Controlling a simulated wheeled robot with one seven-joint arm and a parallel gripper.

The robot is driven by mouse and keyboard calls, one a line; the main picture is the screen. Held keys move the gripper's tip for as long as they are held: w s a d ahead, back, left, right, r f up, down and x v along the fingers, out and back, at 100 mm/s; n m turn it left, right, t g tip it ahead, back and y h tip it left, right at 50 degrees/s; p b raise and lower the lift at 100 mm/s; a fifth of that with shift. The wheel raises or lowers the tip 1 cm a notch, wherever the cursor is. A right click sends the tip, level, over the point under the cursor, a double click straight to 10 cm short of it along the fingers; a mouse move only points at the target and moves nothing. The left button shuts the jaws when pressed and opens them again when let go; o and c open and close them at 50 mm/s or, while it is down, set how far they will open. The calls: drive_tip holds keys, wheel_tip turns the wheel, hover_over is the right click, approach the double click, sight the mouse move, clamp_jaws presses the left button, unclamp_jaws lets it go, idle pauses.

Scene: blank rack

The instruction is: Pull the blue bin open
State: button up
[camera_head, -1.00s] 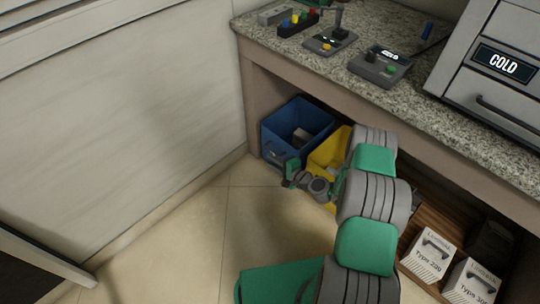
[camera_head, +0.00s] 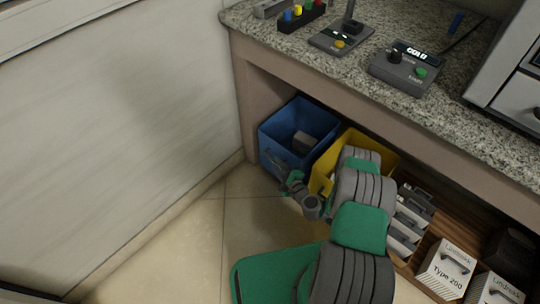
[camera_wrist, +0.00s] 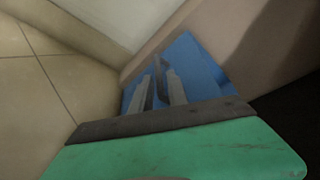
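The blue bin (camera_head: 273,153) stands open-topped at the left end of the shelf under the counter, with a grey object inside. Its front carries a dark handle. My gripper (camera_head: 284,177) is low in front of the bin, close to the handle. In the wrist view, the bin (camera_wrist: 207,68) fills the area behind my grey fingers (camera_wrist: 160,82), which overlap its front. The handle and fingers are hard to separate there, so I cannot tell whether they touch or whether the fingers are closed.
A yellow bin (camera_head: 358,143) stands right beside the blue one, partly behind my arm. White boxes (camera_head: 446,268) sit farther right on the shelf. The counter (camera_head: 345,85) overhangs the bins. A pale wall panel (camera_head: 120,140) is on the left. Tiled floor (camera_head: 205,240) in front is clear.

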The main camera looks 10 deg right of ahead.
sight(270, 157)
drive_tip(key=x, duration=0.2)
drive_tip(key=b+x, duration=0.1)
drive_tip(key=x, duration=0.2)
drive_tip(key=shift+a+f+b, duration=0.15)
drive_tip(key=shift+a+b, duration=0.15)
drive_tip(key=shift+a, duration=0.1)
drive_tip(key=shift+w+a, duration=0.1)
drive_tip(key=shift+w, duration=0.3)
drive_tip(key=shift+c, duration=0.6)
clamp_jaws()
